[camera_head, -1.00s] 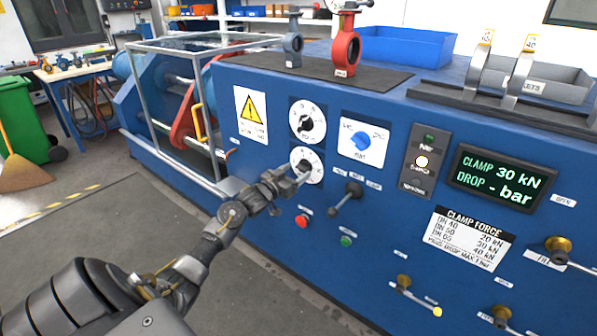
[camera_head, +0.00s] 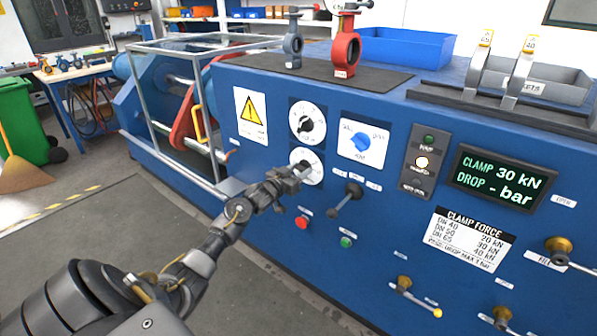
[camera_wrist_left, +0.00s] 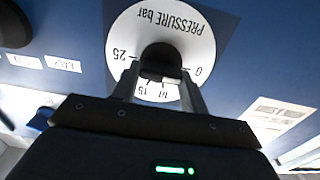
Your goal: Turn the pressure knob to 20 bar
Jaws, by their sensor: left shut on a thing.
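The pressure knob is a black knob (camera_wrist_left: 160,62) on a round white dial (camera_wrist_left: 185,30) marked "PRESSURE bar", upside down in the left wrist view. The numbers 0, 15 and 25 are readable there; others are hidden behind the knob and fingers. In the head view the dial (camera_head: 314,160) is the lower of two on the blue panel, its knob mostly covered by my gripper. My left gripper (camera_head: 300,174) is shut on the knob, its fingers (camera_wrist_left: 158,85) on either side of it. Where the knob points cannot be told. My right gripper is not in view.
Above is a similar dial (camera_head: 307,122); right of it is a blue knob (camera_head: 360,140). A black lever (camera_head: 346,199), a red button (camera_head: 301,222) and a green button (camera_head: 346,241) sit close by. The display (camera_head: 501,180) reads clamp 30 kN, drop - bar.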

